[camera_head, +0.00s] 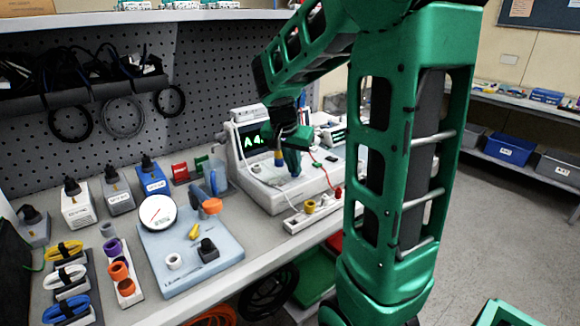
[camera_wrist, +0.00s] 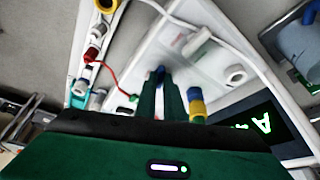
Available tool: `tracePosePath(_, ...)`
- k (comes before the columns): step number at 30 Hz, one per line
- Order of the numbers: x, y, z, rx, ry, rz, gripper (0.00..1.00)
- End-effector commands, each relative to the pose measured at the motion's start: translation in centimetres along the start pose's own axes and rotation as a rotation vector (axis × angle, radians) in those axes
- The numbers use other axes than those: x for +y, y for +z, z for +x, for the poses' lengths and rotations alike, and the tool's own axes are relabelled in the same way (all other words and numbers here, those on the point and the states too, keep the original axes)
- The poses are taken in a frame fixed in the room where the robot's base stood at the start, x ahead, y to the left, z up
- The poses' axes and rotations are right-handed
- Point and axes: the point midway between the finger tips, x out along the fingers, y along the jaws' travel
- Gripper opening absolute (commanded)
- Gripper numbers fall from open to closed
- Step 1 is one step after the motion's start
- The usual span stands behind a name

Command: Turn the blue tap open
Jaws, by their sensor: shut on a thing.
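The white pump (camera_head: 285,195) stands on the bench, with a green lit display (camera_head: 254,139) on its raised back. My gripper (camera_head: 293,168) reaches down over the pump's flat top from above. In the wrist view my gripper's two green fingers (camera_wrist: 161,82) are close together, shut on a small blue part, the blue tap (camera_wrist: 160,70), of which only a little shows between the tips. The fingers hide most of it, so its turn angle cannot be told. A yellow and blue upright piece (camera_wrist: 196,103) stands close beside the fingers, apart from them.
A red line (camera_head: 322,172) runs along the pump's right side. A white strip with coloured fittings (camera_head: 313,212) lies in front of the pump. A pale blue board with a round gauge (camera_head: 157,212) lies to the left. Several bottles stand farther left by the pegboard.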

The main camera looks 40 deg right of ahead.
Motion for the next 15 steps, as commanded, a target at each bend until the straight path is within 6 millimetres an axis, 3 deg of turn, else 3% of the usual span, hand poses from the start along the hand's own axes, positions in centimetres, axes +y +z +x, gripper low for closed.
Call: tracePosePath(15, 0.12, -0.15, 0.01, 0.004, -0.136, -0.319, 0.00)
